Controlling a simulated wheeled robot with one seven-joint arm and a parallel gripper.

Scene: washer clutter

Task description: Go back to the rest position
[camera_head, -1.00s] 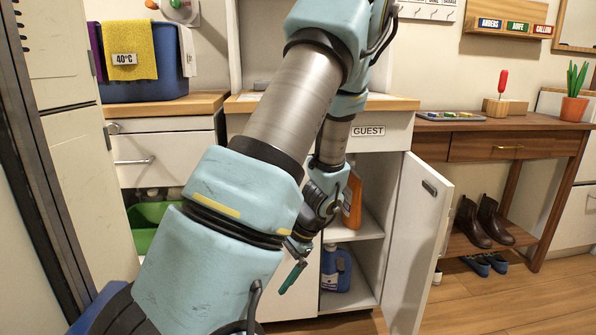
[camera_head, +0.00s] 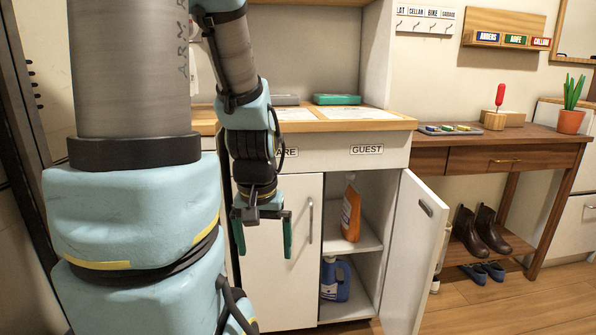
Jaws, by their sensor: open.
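My gripper (camera_head: 263,245) hangs in front of the closed left cabinet door (camera_head: 285,285), fingers pointing down. Its two green fingers are spread apart with nothing between them. My arm fills the left of the view and hides much behind it. To the right of my gripper, the cabinet under the GUEST label (camera_head: 367,149) stands open. An orange bottle (camera_head: 351,212) is on its upper shelf and a blue jug (camera_head: 335,279) is at the bottom.
The open cabinet door (camera_head: 416,255) sticks out into the room. The countertop (camera_head: 345,126) holds a green box (camera_head: 337,99). A wooden side table (camera_head: 440,133) stands at the right, with brown boots (camera_head: 480,232) and blue slippers (camera_head: 483,272) below. The floor (camera_head: 520,305) at the right is clear.

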